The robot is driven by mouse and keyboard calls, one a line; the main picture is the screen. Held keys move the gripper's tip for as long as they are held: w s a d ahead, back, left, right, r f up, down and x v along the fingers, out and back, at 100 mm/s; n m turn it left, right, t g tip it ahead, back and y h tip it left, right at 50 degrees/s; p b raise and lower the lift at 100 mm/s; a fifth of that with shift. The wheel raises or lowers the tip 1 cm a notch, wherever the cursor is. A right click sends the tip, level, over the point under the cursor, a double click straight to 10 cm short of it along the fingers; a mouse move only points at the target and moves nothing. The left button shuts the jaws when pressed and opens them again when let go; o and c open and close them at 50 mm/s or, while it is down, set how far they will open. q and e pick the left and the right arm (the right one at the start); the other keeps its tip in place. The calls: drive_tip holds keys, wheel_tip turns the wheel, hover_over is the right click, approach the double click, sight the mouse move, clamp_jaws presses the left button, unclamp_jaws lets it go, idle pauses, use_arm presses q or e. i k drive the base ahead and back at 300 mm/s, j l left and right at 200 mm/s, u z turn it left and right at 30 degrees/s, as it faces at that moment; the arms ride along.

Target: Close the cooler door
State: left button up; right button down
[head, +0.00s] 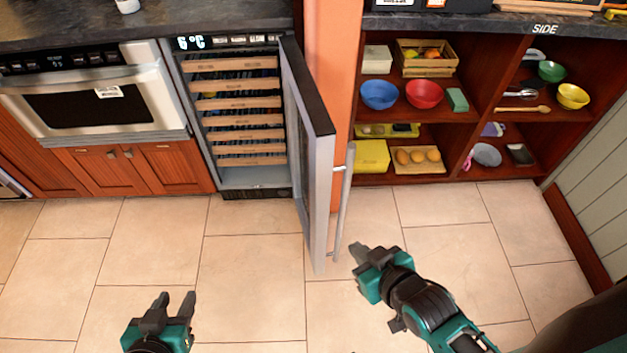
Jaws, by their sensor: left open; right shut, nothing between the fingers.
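The cooler (237,178) is built in under the counter, with several wooden-fronted racks inside. Its door (316,165) stands wide open, hinged at the right and swung out toward me. The long vertical handle (344,200) is on the door's right-hand face. My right gripper (358,249) is shut and empty, just right of the handle's lower end; whether it touches the handle I cannot tell. My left gripper (174,301) is open and empty, low in the view over the floor, left of the door and apart from it.
A microwave drawer (98,98) is left of the cooler. An orange post (333,45) is behind the door. Open shelves (470,132) with bowls and boxes stand at the right. The tiled floor (250,262) in front of the cooler is clear.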

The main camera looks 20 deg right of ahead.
sight(302, 97)
drive_tip(key=l+u, duration=0.35)
drive_tip(key=l, duration=0.55)
drive_tip(key=l+u, duration=0.2)
drive_tip(key=l, duration=0.7)
drive_tip(key=i+j+u, duration=0.1)
drive_tip(key=i, duration=0.25)
drive_tip(key=j, duration=0.1)
